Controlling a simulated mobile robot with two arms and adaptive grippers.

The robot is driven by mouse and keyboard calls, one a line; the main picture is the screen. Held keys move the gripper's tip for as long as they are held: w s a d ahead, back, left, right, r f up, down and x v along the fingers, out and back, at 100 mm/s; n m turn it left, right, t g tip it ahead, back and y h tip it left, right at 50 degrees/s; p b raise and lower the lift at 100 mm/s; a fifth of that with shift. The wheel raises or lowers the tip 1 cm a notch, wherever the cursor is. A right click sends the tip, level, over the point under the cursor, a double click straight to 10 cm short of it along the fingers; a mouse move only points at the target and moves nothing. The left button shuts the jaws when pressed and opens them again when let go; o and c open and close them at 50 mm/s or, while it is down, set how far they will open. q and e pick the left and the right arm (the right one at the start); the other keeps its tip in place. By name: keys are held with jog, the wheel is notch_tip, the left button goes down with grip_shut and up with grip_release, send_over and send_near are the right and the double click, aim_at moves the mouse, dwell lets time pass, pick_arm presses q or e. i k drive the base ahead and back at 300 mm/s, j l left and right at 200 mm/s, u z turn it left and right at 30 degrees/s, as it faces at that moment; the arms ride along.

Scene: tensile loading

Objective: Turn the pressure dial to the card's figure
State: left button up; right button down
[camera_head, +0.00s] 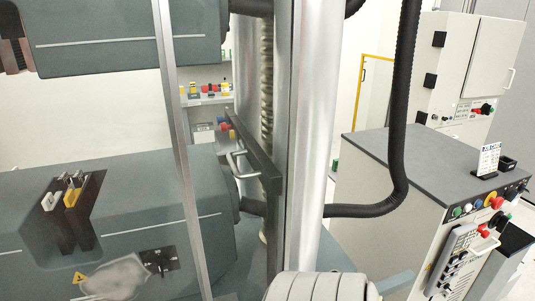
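A small white card (488,158) with dark print stands upright on the dark top of the grey console at the right. Its figure is too small to read. A row of coloured buttons and knobs runs along the console's front edge, with a green one (457,211) and a red one (495,202) among them. I cannot tell which control is the pressure dial. Neither gripper shows in this view. A pale grey rounded part at the bottom middle may be an arm link of mine.
The testing machine's silver column (312,130) and a black hose (398,110) stand between the left side and the console (390,165). A small black box (508,163) sits beside the card. A tall cabinet (490,55) stands behind. Much of the console top is clear.

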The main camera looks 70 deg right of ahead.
aim_at(509, 195)
jog(key=z, duration=3.85)
jog(key=l+u, duration=0.3)
jog(key=l, duration=0.6)
jog(key=k+l+u, duration=0.1)
jog(key=l+u, duration=0.2)
jog(key=l, duration=0.6)
